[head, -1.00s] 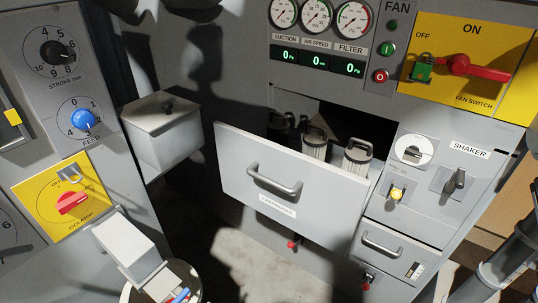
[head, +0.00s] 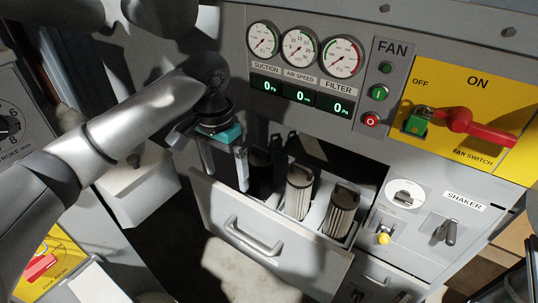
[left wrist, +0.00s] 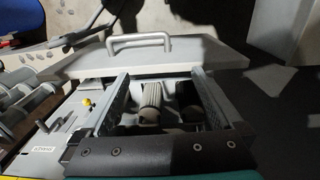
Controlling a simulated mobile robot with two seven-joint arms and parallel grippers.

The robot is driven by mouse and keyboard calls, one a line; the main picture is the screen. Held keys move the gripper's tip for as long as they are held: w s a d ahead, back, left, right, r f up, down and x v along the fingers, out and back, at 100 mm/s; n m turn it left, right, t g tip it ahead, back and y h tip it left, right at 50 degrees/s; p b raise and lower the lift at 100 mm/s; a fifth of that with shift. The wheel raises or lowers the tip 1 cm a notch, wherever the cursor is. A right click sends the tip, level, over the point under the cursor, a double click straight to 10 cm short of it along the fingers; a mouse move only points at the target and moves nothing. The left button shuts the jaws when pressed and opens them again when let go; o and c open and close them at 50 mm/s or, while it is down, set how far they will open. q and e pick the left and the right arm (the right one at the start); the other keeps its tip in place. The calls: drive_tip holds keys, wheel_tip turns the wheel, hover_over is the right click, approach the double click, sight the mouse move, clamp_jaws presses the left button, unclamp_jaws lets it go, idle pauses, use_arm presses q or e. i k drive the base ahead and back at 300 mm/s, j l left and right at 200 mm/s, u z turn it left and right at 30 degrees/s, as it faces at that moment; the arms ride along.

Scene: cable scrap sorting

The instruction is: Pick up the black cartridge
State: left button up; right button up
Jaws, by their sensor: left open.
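The black cartridge (head: 260,172) stands in the open drawer (head: 268,250), leftmost of the row in the head view. Its lower part is hidden by the drawer front. In the left wrist view the black cartridge (left wrist: 188,98) shows dark between the fingers, nearer the right one. My left gripper (head: 224,165) is open and empty, fingers pointing down, above the drawer's left end and just left of the black cartridge. I cannot tell whether it touches anything. My right gripper does not show clearly in either view.
Two pale pleated cartridges, a middle one (head: 299,190) and a right one (head: 341,210), stand beside the black one. The drawer handle (head: 252,238) sticks out in front. A grey box (head: 140,190) is left of the drawer. The panel with gauges (head: 299,48) rises behind.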

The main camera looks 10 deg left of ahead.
sight(261, 160)
drive_tip(key=i, duration=0.9)
